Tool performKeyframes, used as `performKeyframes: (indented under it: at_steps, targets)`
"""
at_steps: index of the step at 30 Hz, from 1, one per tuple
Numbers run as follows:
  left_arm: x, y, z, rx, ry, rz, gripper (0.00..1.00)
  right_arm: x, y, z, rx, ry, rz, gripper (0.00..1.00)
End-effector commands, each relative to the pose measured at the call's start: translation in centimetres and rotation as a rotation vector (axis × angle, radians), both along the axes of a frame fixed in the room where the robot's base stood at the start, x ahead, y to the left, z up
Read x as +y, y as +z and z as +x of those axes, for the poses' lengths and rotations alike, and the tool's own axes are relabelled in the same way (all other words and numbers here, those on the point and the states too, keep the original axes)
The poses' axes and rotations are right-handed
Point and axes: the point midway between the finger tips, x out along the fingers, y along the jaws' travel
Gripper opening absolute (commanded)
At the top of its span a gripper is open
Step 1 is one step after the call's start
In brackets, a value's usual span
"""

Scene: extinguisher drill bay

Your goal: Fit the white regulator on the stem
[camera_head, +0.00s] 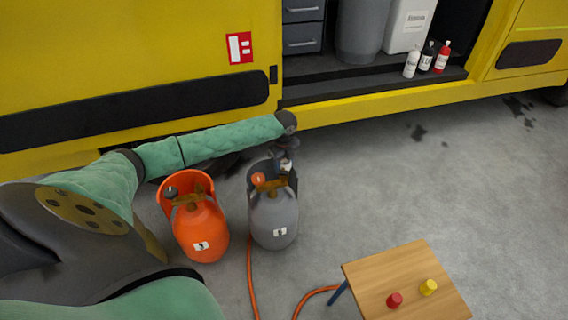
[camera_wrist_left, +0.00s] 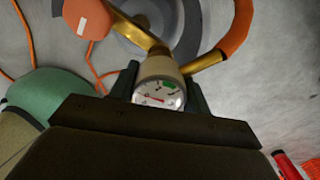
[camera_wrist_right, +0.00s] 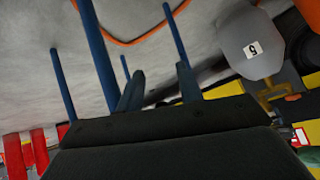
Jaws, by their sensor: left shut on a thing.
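The white regulator (camera_wrist_left: 158,72) has a round gauge face (camera_wrist_left: 160,95). It is between the fingers of my left gripper (camera_wrist_left: 160,88), which is shut on it. In the head view, my left gripper (camera_head: 285,160) is just above the grey cylinder (camera_head: 274,218). The brass valve and stem (camera_wrist_left: 143,35) meet the regulator in the left wrist view; I cannot tell whether it is seated or only in front. The valve has an orange knob (camera_wrist_left: 88,18). My right gripper (camera_wrist_right: 160,88) is open and empty; it is outside the head view.
An orange cylinder (camera_head: 200,232) stands close left of the grey one. A wooden stool (camera_head: 405,278) holds a red cap (camera_head: 394,300) and a yellow cap (camera_head: 428,287). Blue stool legs (camera_wrist_right: 92,50) are near my right gripper. An orange hose (camera_head: 252,280) crosses the floor. The yellow truck (camera_head: 130,60) stands behind.

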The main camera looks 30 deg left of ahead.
Motion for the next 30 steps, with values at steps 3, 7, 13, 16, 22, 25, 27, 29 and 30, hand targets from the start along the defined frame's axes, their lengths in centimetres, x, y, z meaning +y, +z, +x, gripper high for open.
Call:
performKeyframes:
  at_steps: [3, 7, 13, 16, 22, 25, 27, 29, 30]
  targets:
    - [0.0, 0.0, 0.0, -0.001, 0.0, 0.0, 0.24, 0.0, 0.1, 0.3, -0.004, 0.0, 0.0, 0.36]
    - [0.0, -0.1, 0.0, -0.001, 0.0, 0.0, 0.24, 0.0, 0.2, 0.6, -0.009, 0.001, 0.0, 0.36]
    - [0.0, -0.4, 0.0, -0.001, 0.0, 0.0, 0.24, 0.0, 0.2, 0.6, -0.009, 0.001, 0.0, 0.36]
    - [0.0, -0.5, 0.0, -0.001, 0.0, 0.0, 0.24, 0.0, 0.2, 0.5, -0.006, 0.0, 0.0, 0.36]
    - [0.0, -0.8, 0.0, -0.001, 0.0, 0.0, 0.24, 0.0, 0.0, 0.1, -0.002, 0.0, 0.0, 0.36]
    - [0.0, -0.9, 0.0, -0.001, 0.0, 0.0, 0.24, 0.0, -0.1, 0.0, 0.0, 0.0, 0.0, 0.36]
    - [0.0, -1.0, 0.0, -0.001, 0.0, 0.0, 0.24, 0.0, -0.1, -0.1, 0.001, 0.0, 0.0, 0.36]
    - [0.0, -1.1, 0.1, -0.001, 0.0, 0.0, 0.24, 0.0, -0.1, -0.2, 0.002, 0.0, 0.0, 0.36]
    - [0.0, -1.2, 0.1, -0.001, 0.0, -0.001, 0.24, 0.0, -0.1, -0.2, 0.002, 0.0, -0.001, 0.36]
